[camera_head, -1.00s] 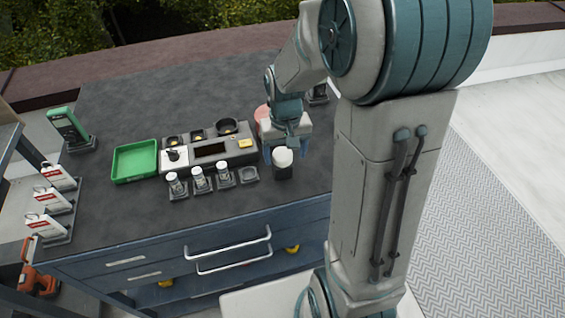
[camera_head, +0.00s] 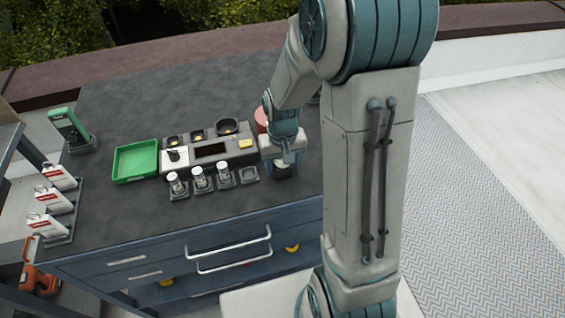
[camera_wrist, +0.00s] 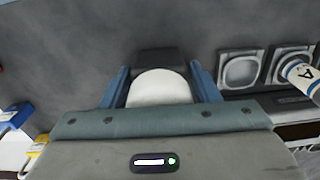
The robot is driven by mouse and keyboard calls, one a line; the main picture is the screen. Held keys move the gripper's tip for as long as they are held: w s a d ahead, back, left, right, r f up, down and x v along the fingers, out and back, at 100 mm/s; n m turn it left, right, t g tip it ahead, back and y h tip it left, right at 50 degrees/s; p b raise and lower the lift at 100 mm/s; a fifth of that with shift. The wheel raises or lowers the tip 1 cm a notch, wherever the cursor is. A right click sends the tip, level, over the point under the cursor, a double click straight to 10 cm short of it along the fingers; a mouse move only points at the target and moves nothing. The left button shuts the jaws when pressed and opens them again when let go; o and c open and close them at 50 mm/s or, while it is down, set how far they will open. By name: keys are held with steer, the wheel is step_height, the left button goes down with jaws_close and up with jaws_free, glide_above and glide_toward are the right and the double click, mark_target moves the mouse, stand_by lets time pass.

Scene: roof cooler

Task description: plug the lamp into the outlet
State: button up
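A white-topped object with a dark lower part (camera_head: 282,171) stands on the dark worktop, right of the empty square holder. It also shows in the wrist view (camera_wrist: 158,88). I cannot tell whether it is the lamp. My gripper (camera_head: 283,160) is lowered over it from above. In the wrist view, my blue fingers (camera_wrist: 160,82) lie on either side of the white top, very close to it. Whether they press on it cannot be told. I cannot make out an outlet or a cord.
A grey console (camera_head: 213,151) stands behind several white-capped vials in square holders. The empty square holder (camera_head: 247,175) ends that row. A green tray (camera_head: 136,161) lies left, a green handheld device (camera_head: 68,126) farther left. A red round thing (camera_head: 261,118) stands behind my gripper.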

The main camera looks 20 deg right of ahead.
steer(key=c, duration=0.5)
steer(key=shift+w+r, duration=0.1)
steer(key=shift+r, duration=0.35)
steer(key=r, duration=0.3)
steer(key=shift+d+r, duration=0.2)
steer(key=shift+r, duration=0.15)
steer(key=s+d+r, duration=0.1)
steer(key=d+r, duration=0.1)
steer(key=d, duration=0.1)
steer(key=s+d+r, duration=0.2)
steer(key=d, duration=0.2)
steer(key=s+d+r+b, duration=0.1)
steer(key=d+r, duration=0.1)
steer(key=d, duration=0.1)
steer(key=shift+s+d+r, duration=0.25)
